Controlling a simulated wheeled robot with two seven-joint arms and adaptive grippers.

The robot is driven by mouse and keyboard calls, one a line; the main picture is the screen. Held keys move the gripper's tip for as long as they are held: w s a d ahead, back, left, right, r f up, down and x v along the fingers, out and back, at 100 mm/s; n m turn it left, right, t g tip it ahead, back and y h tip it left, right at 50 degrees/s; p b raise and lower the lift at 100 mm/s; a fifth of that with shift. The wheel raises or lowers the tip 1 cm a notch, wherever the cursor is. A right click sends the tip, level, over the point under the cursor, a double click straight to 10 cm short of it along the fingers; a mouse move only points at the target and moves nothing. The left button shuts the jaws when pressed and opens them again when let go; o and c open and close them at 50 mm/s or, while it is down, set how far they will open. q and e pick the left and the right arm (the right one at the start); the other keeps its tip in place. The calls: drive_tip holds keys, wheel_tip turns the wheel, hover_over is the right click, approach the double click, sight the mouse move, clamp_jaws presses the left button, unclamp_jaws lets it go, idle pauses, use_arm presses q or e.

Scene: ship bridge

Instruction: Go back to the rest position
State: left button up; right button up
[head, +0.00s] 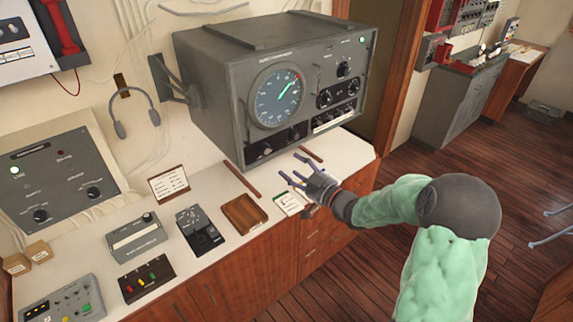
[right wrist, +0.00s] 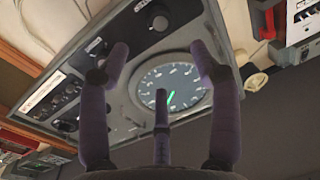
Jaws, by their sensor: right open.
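My right gripper (head: 293,178) is in front of the lower edge of the large grey instrument box, above the front edge of the white counter. Its dark, purple-tinted fingers are spread and hold nothing. In the right wrist view the open fingers (right wrist: 160,75) point toward the box's round dial (right wrist: 172,88), with a gap between them and the box. My right arm with its green sleeve reaches in from the lower right of the head view. My left gripper does not show in the head view.
The grey instrument box (head: 215,90) overhangs the white counter (head: 240,262). A wooden tray (head: 244,215), a small green-edged card (head: 290,203), and a dark handset unit (head: 200,230) lie near my right gripper. Open wooden floor (head: 420,155) is at the right.

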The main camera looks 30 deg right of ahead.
drive_tip(key=shift+s, duration=0.2)
idle(0.4)
drive_tip(key=a+f+m+g+b, duration=0.1)
drive_tip(key=a+f+g+b, duration=0.3)
drive_tip(key=f, duration=0.7)
drive_tip(key=s+a+f+m+g, duration=0.1)
drive_tip(key=a+f+m, duration=0.1)
drive_tip(key=a+f, duration=0.65)
drive_tip(key=a+f+m+g+b, duration=0.1)
drive_tip(key=a+f+g+b, duration=0.15)
drive_tip(key=f, duration=1.15)
drive_tip(key=s+a+f+g+b, duration=0.2)
drive_tip(key=s+a+f+g, duration=0.3)
drive_tip(key=s+a+f, duration=0.3)
drive_tip(key=s+a+f+g+y+b, duration=0.1)
drive_tip(key=s+a+f+g, duration=0.4)
drive_tip(key=s+f, duration=0.6)
drive_tip(key=s+a+b, duration=0.1)
drive_tip(key=s+a, duration=0.1)
drive_tip(key=shift+s+a, duration=0.3)
drive_tip(key=shift+a, duration=0.1)
drive_tip(key=shift+f, duration=0.1)
